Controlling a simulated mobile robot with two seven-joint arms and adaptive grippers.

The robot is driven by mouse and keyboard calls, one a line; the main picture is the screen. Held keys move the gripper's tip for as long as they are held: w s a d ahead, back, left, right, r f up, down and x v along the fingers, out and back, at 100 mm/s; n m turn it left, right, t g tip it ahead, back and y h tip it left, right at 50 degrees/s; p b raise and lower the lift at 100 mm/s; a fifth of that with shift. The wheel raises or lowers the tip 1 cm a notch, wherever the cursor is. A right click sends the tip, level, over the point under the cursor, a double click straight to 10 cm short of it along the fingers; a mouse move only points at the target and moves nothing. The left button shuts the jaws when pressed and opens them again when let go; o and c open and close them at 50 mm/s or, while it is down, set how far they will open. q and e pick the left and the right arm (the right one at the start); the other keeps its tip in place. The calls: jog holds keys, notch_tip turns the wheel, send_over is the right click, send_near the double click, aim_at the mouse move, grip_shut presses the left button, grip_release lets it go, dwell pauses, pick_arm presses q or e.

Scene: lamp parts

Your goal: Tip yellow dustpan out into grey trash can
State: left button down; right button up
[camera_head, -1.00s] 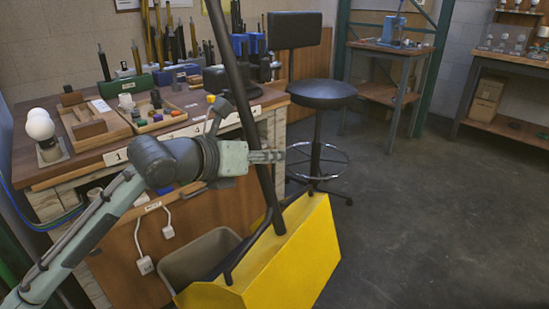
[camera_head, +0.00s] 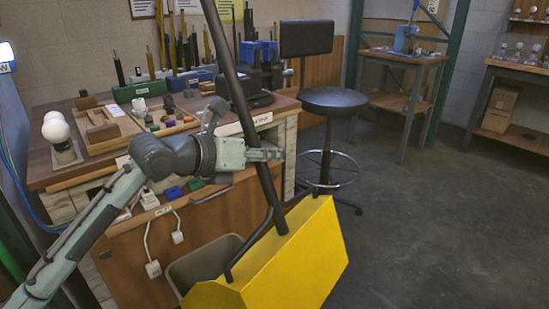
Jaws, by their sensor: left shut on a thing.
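The yellow dustpan (camera_head: 290,268) hangs in the lower middle of the head view on a long black handle (camera_head: 234,85). My left gripper (camera_head: 268,154) is shut on that handle, well above the pan. The pan's left part lies in front of the grey trash can (camera_head: 205,261), which stands on the floor by the workbench. The can's lower part and right side are hidden by the pan. I cannot see what the pan holds or whether it touches the can. My right gripper is not in view.
The wooden workbench (camera_head: 60,172) with tools, a tray and white bulbs stands behind my left arm. A black stool (camera_head: 328,101) stands just beyond the dustpan. Two more benches stand at the back right. The floor (camera_head: 440,230) at right is clear.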

pick_arm(q)
jog(key=shift+w+a+r, duration=0.4)
jog(key=shift+r, duration=0.1)
jog(key=shift+w+a, duration=0.35)
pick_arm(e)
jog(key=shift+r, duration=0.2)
pick_arm(q)
jog(key=shift+w+a+n, duration=0.1)
jog(key=shift+a+n, duration=0.05)
jog(key=shift+n, duration=0.15)
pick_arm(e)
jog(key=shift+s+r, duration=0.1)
pick_arm(q)
jog(key=shift+w+a+r+h+b, duration=0.15)
jog(key=shift+w+a+h+b, duration=0.15)
jog(key=shift+w+a, duration=0.25)
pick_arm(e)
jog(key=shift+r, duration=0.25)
pick_arm(q)
jog(key=shift+w+a+r+n+b, duration=0.1)
jog(key=shift+w+a+n+b, duration=0.25)
jog(key=shift+w+a, duration=0.65)
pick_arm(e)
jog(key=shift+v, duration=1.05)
